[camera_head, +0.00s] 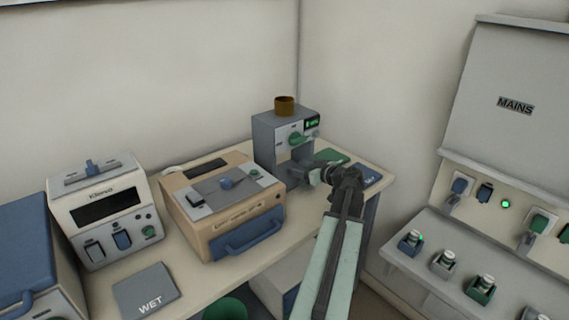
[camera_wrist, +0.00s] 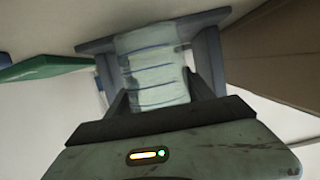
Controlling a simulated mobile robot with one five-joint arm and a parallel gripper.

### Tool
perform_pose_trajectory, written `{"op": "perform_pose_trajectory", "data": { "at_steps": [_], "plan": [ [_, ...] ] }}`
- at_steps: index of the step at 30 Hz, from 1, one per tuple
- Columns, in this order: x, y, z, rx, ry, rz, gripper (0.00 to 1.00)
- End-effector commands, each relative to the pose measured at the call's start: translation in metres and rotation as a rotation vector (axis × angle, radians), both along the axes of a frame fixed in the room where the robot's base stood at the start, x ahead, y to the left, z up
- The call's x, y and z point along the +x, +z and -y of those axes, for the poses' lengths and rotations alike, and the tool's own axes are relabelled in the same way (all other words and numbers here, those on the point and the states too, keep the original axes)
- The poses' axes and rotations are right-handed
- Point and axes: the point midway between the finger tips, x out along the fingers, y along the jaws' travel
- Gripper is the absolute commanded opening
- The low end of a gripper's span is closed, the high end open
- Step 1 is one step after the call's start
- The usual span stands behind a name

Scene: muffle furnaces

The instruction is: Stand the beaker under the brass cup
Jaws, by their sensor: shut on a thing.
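The brass cup (camera_head: 284,105) sits on top of a grey machine (camera_head: 268,138) with a green knob and a small green display, at the back corner of the bench. My gripper (camera_head: 331,176) is at the open front of this machine, below the cup's level. In the wrist view my gripper (camera_wrist: 160,85) is shut on a pale translucent beaker (camera_wrist: 155,68) with dark graduation lines. Grey parts of the machine (camera_wrist: 209,60) show beside and behind the beaker. In the head view the beaker is mostly hidden by the gripper, and I cannot tell whether its base touches anything.
A beige furnace (camera_head: 225,205) with a blue handle stands left of the machine. A white furnace (camera_head: 105,210) is farther left. A green pad (camera_head: 331,155) and a blue pad (camera_head: 367,174) lie to the right. A "WET" plate (camera_head: 146,291) lies in front. A MAINS panel (camera_head: 515,105) is at right.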

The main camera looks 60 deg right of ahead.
Motion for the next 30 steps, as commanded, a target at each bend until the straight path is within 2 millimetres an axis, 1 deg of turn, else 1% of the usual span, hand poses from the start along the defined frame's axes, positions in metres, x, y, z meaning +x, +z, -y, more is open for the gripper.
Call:
{"op": "perform_pose_trajectory", "data": {
  "at_steps": [1, 3, 6, 7, 9, 15, 17, 21, 22, 23, 30],
  "plan": [
    [0.017, 0.000, 0.007, 0.000, 0.004, 0.000, 0.19],
    [0.035, 0.000, 0.013, 0.001, 0.003, 0.000, 0.19],
    [0.055, 0.000, 0.020, 0.000, 0.001, 0.001, 0.19],
    [0.058, 0.000, 0.021, 0.001, 0.000, 0.000, 0.19],
    [0.064, 0.000, 0.022, 0.001, -0.001, 0.000, 0.19],
    [0.070, 0.000, 0.024, 0.001, -0.003, 0.000, 0.19],
    [0.078, 0.000, 0.027, 0.002, -0.002, 0.000, 0.19],
    [0.103, 0.000, 0.036, 0.001, -0.001, 0.000, 0.19],
    [0.105, -0.003, 0.036, 0.000, -0.002, 0.000, 0.19],
    [0.102, -0.009, 0.035, 0.001, -0.003, 0.000, 0.19],
    [0.101, -0.007, 0.034, 0.001, -0.004, 0.000, 0.19]
  ]
}}
